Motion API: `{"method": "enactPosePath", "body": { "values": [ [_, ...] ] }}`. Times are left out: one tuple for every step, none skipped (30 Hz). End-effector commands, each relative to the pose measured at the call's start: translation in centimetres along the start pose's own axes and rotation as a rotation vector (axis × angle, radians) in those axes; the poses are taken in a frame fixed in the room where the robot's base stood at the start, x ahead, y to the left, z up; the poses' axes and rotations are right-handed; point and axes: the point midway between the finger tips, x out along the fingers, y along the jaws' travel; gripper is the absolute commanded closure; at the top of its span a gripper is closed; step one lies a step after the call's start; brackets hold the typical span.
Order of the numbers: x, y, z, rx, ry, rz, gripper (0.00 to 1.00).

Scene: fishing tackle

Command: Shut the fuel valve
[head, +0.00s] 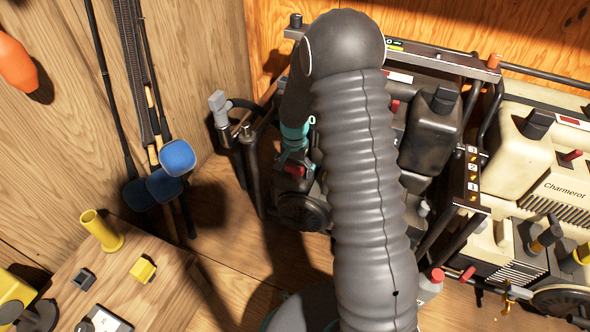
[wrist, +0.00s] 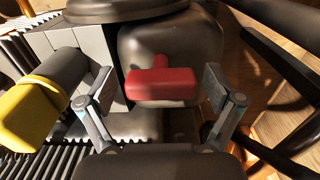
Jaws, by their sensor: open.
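A red T-shaped handle (wrist: 160,84), which looks like the fuel valve, sits on a dark rounded housing (wrist: 190,45) in the wrist view. My gripper (wrist: 159,78) is open, with one finger at the left and one at the right of the red handle. A gap shows between the handle and each finger; whether either touches it at depth I cannot tell. My arm hides much of that engine.
A yellow-capped dark knob (wrist: 45,95) stands close left of my gripper, over ribbed fins. Dark rack bars (wrist: 285,50) run at the right. A cream engine (head: 550,180) stands right in the head view. Fishing rods (head: 150,100) lean on the left wall, above a small wooden table (head: 150,290).

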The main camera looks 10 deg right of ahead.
Motion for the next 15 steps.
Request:
{"method": "enactPosePath", "body": {
  "values": [
    [-0.2, 0.0, 0.0, 0.0, 0.001, -0.001, 0.08],
    [-0.4, 0.0, 0.0, 0.0, 0.001, -0.001, 0.08],
    [-0.7, 0.0, -0.1, 0.0, 0.001, -0.001, 0.08],
    [-1.0, 0.0, -0.1, 0.0, 0.002, -0.001, 0.08],
    [-1.4, -0.1, -0.1, 0.0, 0.002, -0.002, 0.08],
    [-2.0, -0.1, -0.1, 0.0, 0.004, -0.003, 0.08],
    [-2.5, -0.1, -0.1, 0.0, 0.004, -0.003, 0.08],
    [-3.0, -0.1, -0.1, 0.0, 0.003, -0.002, 0.08],
    [-3.9, -0.1, -0.1, 0.0, 0.005, -0.003, 0.08],
    [-4.5, -0.1, -0.1, 0.0, 0.004, -0.003, 0.08],
    [-5.1, -0.1, -0.1, 0.0, 0.004, -0.003, 0.08],
    [-5.9, -0.1, -0.1, 0.0, 0.004, -0.003, 0.08],
    [-6.5, -0.1, -0.1, 0.0, 0.004, -0.003, 0.08],
    [-7.1, -0.1, -0.1, 0.0, 0.004, -0.003, 0.08],
    [-7.9, -0.1, -0.1, 0.0, 0.004, -0.003, 0.08]
  ]
}}
